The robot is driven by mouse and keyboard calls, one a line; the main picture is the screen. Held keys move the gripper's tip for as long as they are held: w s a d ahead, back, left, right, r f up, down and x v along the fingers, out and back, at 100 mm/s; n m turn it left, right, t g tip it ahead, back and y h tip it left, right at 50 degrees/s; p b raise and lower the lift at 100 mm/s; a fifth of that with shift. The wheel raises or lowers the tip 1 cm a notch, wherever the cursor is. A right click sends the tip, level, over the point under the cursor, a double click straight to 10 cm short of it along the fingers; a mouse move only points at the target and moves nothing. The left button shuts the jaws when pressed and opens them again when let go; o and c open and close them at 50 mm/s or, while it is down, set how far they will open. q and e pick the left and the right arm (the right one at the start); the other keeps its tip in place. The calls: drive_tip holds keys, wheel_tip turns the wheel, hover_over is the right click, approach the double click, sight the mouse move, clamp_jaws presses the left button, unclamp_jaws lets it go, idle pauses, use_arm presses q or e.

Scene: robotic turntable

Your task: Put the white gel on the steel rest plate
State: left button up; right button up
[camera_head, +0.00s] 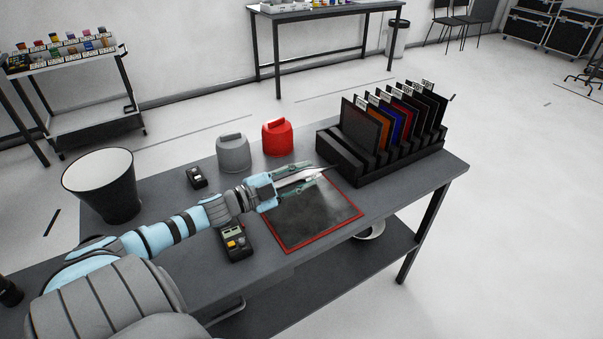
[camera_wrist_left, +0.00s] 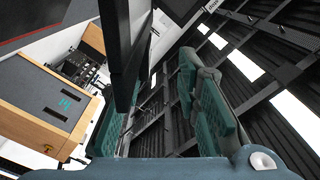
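My left gripper (camera_head: 318,171) reaches out over the far part of the plate, near the rack's left end. Its teal pads show apart in the left wrist view (camera_wrist_left: 158,85), with a gap between them. A dark upright slab (camera_wrist_left: 125,45) stands by the left pad there; I cannot tell what it is. The steel rest plate (camera_head: 305,222) is a flat grey sheet with a red rim, lying on the table. Framed gels stand in the black rack (camera_head: 345,163), among them orange, blue and red ones. I cannot pick out the white gel with certainty. My right gripper is not in view.
A grey canister (camera_head: 233,153) and a red canister (camera_head: 278,138) stand behind the plate. A black bin with a white inside (camera_head: 103,188) stands at the left. Small dark devices lie by my arm (camera_head: 236,244) and farther back (camera_head: 196,177). The table's right front corner is clear.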

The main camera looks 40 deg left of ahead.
use_arm(q)
drive_tip(key=v, duration=1.2)
idle(0.7)
